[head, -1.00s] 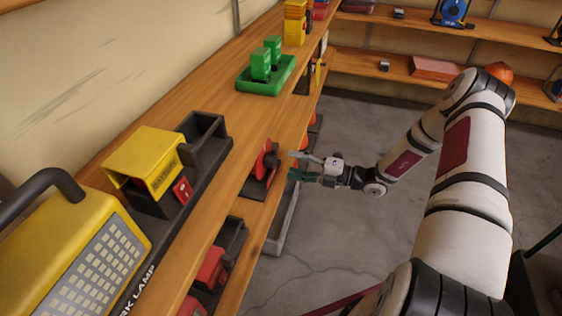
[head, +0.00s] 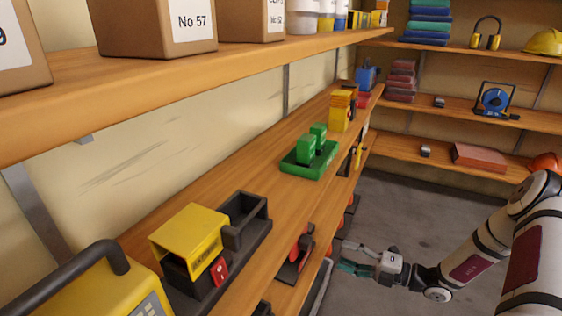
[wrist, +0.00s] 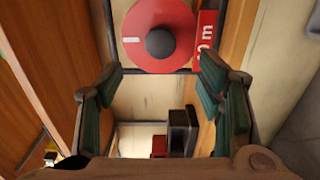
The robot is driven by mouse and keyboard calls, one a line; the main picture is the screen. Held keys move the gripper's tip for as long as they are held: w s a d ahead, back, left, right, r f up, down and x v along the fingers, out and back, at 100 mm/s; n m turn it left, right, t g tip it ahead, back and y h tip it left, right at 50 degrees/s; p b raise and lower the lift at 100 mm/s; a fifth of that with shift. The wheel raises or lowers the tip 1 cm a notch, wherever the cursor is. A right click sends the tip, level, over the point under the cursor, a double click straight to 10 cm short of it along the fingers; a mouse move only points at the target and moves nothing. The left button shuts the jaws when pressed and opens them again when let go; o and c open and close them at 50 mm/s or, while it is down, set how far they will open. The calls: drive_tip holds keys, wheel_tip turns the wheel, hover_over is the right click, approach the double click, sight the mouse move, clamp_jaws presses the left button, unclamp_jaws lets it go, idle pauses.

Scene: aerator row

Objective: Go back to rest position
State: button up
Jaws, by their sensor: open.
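My gripper (head: 356,260) is open and empty in the head view, with green-lined fingers pointing left toward the lower shelf. It is in the open space in front of the shelf edge. In the wrist view my gripper (wrist: 165,100) shows its two spread finger pairs with nothing between them. A red disc with a black knob (wrist: 158,36) lies beyond the fingertips in the wrist view, on a dark base.
Cardboard boxes (head: 155,28) stand on the top shelf. The grey floor (head: 405,205) right of the shelves is clear.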

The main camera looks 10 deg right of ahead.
drive_tip(key=s+a+r+n+g+h, duration=0.2)
drive_tip(key=s+a+r+n+g, duration=0.2)
drive_tip(key=r+n, duration=0.35)
drive_tip(key=s+a+r+n+g+h, duration=0.1)
drive_tip(key=s+a+r+n+g, duration=0.35)
drive_tip(key=r+n, duration=0.3)
drive_tip(key=s+a+r+n+g+h, duration=0.2)
drive_tip(key=s+a+r+n+g, duration=0.25)
drive_tip(key=r+n, duration=0.3)
drive_tip(key=s+d+r+n+t+h, duration=0.2)
drive_tip(key=s+r+n+h, duration=0.25)
drive_tip(key=s+n, duration=0.6)
drive_tip(key=s+d+r+n+t+h, duration=0.15)
drive_tip(key=s+r+n+h, duration=0.3)
drive_tip(key=s+n, duration=0.6)
wheel_tip(320, 180, up, 18)
drive_tip(key=s+t+p, duration=0.1)
drive_tip(key=t+p, duration=0.2)
drive_tip(key=p, duration=1.4)
drive_tip(key=shift+h, duration=0.4)
